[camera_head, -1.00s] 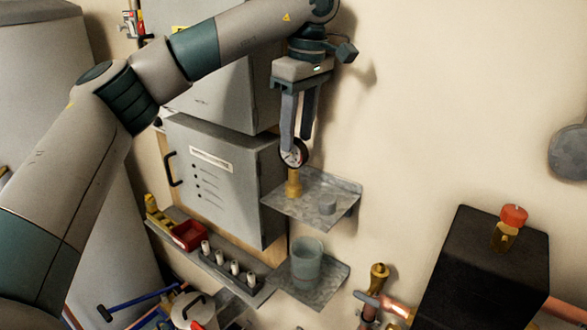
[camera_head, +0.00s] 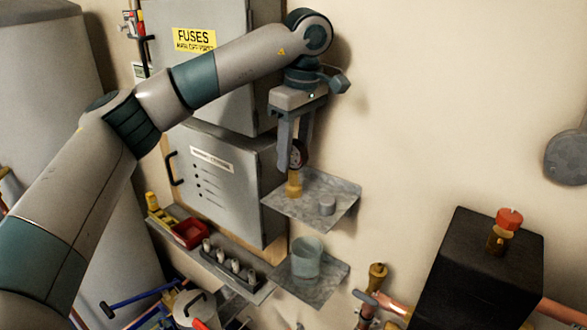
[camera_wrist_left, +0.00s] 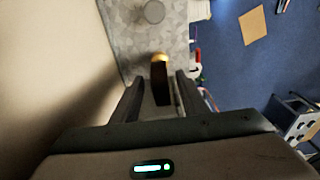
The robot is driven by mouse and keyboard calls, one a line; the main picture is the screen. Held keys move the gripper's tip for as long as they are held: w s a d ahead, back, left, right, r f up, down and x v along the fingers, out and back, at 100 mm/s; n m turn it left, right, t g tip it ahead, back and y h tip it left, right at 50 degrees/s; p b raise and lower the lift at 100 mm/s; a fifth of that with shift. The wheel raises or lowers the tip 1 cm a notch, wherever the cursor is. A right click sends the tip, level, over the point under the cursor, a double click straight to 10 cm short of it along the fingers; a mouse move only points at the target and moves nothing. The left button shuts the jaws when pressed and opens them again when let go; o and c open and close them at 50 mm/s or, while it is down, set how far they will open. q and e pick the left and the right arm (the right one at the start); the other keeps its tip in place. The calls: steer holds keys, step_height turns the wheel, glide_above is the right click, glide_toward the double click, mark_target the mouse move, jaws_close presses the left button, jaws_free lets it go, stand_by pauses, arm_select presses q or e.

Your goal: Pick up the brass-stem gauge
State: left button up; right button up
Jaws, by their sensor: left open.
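The brass-stem gauge stands upright on the upper grey wall shelf (camera_head: 330,212), its brass stem (camera_head: 293,185) at the shelf's left side. Its dark round dial (camera_head: 299,154) is partly hidden behind my left gripper's fingers. My left gripper (camera_head: 294,165) points down, open, with its fingers around the dial's height. In the left wrist view the gauge (camera_wrist_left: 160,72) shows edge-on between the two open fingers (camera_wrist_left: 160,95), with a gap on each side. My right gripper is not in view.
A small grey cylinder (camera_head: 327,206) stands on the same shelf, right of the gauge. A lower shelf holds a translucent cup (camera_head: 306,258). Grey cabinets (camera_head: 222,180) stand close on the left. A black box (camera_head: 480,270) is at the lower right.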

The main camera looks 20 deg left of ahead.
mark_target(292, 163)
arm_select(q)
steer(key=shift+a+f+p, duration=0.15)
steer(key=shift+f+p, duration=0.1)
steer(key=shift+f, duration=0.5)
steer(key=shift+a+f+p, duration=0.1)
steer(key=shift+f+p, duration=0.15)
steer(key=shift+f, duration=0.5)
jaws_close()
